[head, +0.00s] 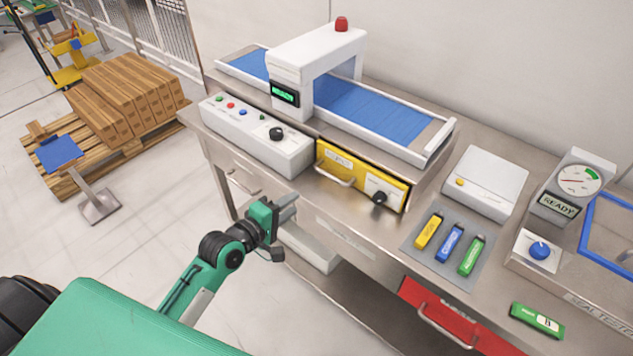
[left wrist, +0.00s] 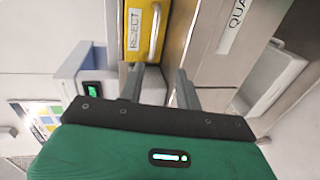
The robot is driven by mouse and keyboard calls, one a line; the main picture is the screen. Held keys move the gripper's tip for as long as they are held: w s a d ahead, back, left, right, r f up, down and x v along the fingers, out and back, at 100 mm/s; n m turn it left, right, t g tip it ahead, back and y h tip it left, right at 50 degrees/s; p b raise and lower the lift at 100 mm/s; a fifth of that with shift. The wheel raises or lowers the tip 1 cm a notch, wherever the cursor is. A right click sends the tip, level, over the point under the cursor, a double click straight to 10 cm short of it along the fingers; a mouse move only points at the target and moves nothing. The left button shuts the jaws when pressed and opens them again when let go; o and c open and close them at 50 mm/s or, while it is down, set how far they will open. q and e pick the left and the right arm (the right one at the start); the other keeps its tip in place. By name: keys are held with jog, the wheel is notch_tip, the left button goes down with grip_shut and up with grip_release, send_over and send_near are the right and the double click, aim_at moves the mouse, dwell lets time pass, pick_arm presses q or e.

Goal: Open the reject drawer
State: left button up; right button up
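The reject drawer (head: 362,176) has a yellow front under the conveyor and looks shut. Its pale bar handle (head: 335,177) is on the left part of the front. My right gripper is not in view.
A white control box (head: 257,135) stands left of the drawer, and a conveyor with a white arch (head: 315,60) is above. Several coloured packs (head: 450,243) lie on a grey mat to the right. A red drawer (head: 445,315) is lower right.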

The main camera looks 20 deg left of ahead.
aim_at(328, 177)
pick_arm(q)
jog(key=x, duration=0.4)
jog(key=p+x, duration=0.1)
jog(key=x, duration=0.4)
jog(key=r+p+x, duration=0.1)
jog(key=x, duration=0.3)
jog(key=shift+w+d, duration=0.25)
grip_shut()
